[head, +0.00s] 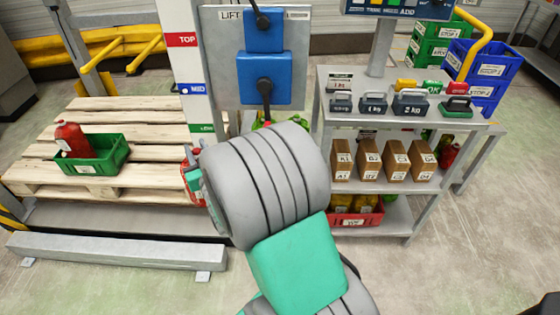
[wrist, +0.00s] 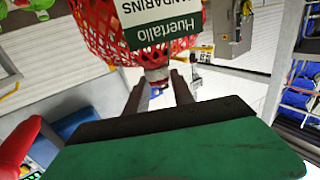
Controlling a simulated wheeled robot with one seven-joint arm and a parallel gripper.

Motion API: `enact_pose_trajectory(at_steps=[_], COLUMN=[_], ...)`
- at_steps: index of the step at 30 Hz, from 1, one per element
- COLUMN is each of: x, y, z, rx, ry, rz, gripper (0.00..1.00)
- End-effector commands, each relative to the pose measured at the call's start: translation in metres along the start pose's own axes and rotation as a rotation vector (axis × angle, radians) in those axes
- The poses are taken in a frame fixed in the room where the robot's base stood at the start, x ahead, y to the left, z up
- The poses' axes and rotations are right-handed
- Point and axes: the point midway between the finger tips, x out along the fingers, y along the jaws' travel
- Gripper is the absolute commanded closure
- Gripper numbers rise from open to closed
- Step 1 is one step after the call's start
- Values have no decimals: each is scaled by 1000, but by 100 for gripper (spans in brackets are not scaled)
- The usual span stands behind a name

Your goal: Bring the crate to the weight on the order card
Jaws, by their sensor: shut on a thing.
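My gripper (wrist: 160,88) is shut on the gathered neck of a red net bag (wrist: 92,28) in the wrist view. The bag carries a green and white label reading Huertallo Mandarins, upside down in this view. In the head view my arm hides most of the gripper; a small red and green part of what seems to be the bag (head: 194,182) shows left of the arm. A green crate (head: 98,166) sits on the wooden pallet with a red, labelled item (head: 72,139) in it.
A grey shelf unit (head: 398,120) at the right bears 1 kg and 2 kg weights (head: 373,104), brown cartons (head: 396,160) and a red crate (head: 357,218). A lift post (head: 184,60) stands beside the pallet (head: 110,110). Stacked green and blue crates (head: 488,70) stand at the back right.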

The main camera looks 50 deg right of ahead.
Motion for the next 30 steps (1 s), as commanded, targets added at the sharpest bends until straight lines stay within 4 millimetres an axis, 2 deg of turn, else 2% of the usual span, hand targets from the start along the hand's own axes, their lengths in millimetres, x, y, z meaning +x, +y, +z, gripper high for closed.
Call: enact_pose_trajectory(at_steps=[1,7,12,16,24,30], x=[5,16,15,11,14,25], y=[17,93,156,195,267,312], z=[16,64,102,126,150,150], rx=[0,-1,-1,-1,-3,-4], ry=[2,1,2,1,5,5], rz=[34,175,290,360,474,535], gripper=[100,100,100,100,100,100])
